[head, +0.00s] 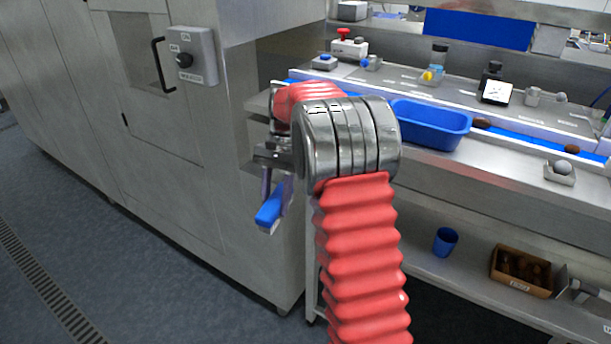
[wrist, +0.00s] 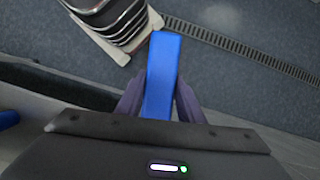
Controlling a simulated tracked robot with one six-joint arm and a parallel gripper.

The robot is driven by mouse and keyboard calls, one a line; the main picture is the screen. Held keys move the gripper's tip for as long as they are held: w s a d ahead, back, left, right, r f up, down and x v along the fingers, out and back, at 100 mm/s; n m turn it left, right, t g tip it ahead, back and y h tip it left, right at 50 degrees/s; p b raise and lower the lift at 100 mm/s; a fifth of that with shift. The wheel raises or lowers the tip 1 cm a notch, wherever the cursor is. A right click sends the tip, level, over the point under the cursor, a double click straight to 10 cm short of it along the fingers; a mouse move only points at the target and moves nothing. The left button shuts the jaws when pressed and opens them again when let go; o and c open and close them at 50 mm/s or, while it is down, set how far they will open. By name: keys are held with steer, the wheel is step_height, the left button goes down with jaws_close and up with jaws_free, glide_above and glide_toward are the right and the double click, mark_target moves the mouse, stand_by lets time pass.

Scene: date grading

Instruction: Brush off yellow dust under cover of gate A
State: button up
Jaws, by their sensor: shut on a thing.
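My gripper (head: 275,198) hangs in front of the steel cabinet, left of the counter, with its purple fingers pointing down. It is shut on a blue bar-shaped tool (head: 269,212), which also shows between the fingers in the wrist view (wrist: 164,70). The tool sticks out past the fingertips over the floor, and no bristles can be made out. It touches nothing else that I can see. I cannot make out gate A, its cover or yellow dust. My red-sleeved arm hides part of the counter.
A blue tray (head: 432,125) and brown dates (head: 572,149) are by the blue belt. Bottles and small fittings line the ledge behind. A blue cup (head: 445,242) and a brown box (head: 521,271) stand on the lower shelf. The cabinet (head: 235,150) closes the left; floor (head: 120,285) in front is clear.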

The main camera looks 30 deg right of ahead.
steer(key=w+a+f+n+g+h, duration=0.1)
steer(key=w+a+f+n, duration=0.2)
steer(key=a+f+n, duration=0.2)
steer(key=w+a+f+n+h, duration=0.2)
steer(key=w+a+f+n, duration=0.2)
steer(key=a+f, duration=0.3)
step_height(320, 180, down, 6)
steer(key=shift+w+a+r+n+g, duration=0.15)
steer(key=shift+r+n+g, duration=0.2)
steer(key=shift+n, duration=0.45)
steer(key=shift+f, duration=0.1)
